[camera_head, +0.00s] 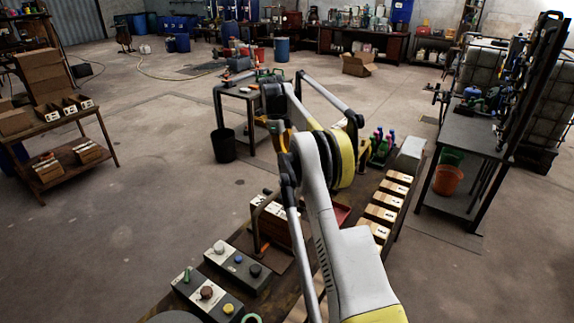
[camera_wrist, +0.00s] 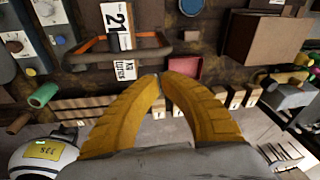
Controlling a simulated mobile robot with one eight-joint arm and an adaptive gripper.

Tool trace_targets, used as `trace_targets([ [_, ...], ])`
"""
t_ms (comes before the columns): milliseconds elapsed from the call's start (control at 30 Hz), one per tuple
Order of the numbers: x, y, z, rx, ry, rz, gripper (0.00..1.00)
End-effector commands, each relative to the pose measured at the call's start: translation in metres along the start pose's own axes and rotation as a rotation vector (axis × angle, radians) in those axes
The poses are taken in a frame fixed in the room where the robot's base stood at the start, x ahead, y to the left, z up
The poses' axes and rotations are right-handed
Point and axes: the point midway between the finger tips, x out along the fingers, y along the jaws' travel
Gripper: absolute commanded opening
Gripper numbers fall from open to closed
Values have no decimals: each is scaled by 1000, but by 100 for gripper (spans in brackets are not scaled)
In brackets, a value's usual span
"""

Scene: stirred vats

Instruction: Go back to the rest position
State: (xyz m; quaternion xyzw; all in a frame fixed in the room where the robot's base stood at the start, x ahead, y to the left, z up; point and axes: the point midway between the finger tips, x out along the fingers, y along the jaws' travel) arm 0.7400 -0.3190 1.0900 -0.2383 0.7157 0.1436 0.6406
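My gripper (camera_wrist: 160,78) shows two curved yellow fingers in the wrist view, with their tips together and nothing visible between them. It hangs in the air above the workbench, apart from the things below. In the head view my arm reaches forward over the bench, and the gripper is largely hidden behind its links. A metal frame with an orange bar (camera_wrist: 95,42) and a card marked 21 (camera_wrist: 118,22) lie beyond the fingertips in the wrist view.
Control boxes with knobs (camera_head: 208,292) stand at the bench's front left. Labelled wooden blocks (camera_head: 383,214) line its right side, near coloured bottles (camera_head: 380,144). A dark bucket (camera_head: 223,145) stands beyond, a dark table (camera_head: 470,135) at right.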

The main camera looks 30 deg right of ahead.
Motion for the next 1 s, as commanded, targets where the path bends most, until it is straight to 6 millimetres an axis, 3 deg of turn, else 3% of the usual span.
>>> trace_targets([
  [667, -7, 1, -1, -6, -1, -1, 0],
  [767, -18, 8, 2, -62, -13, -12, 0],
  [867, -44, 26, 5, -197, -40, -38, 0],
  [1000, -89, 70, 5, -485, -89, -102, 0],
])
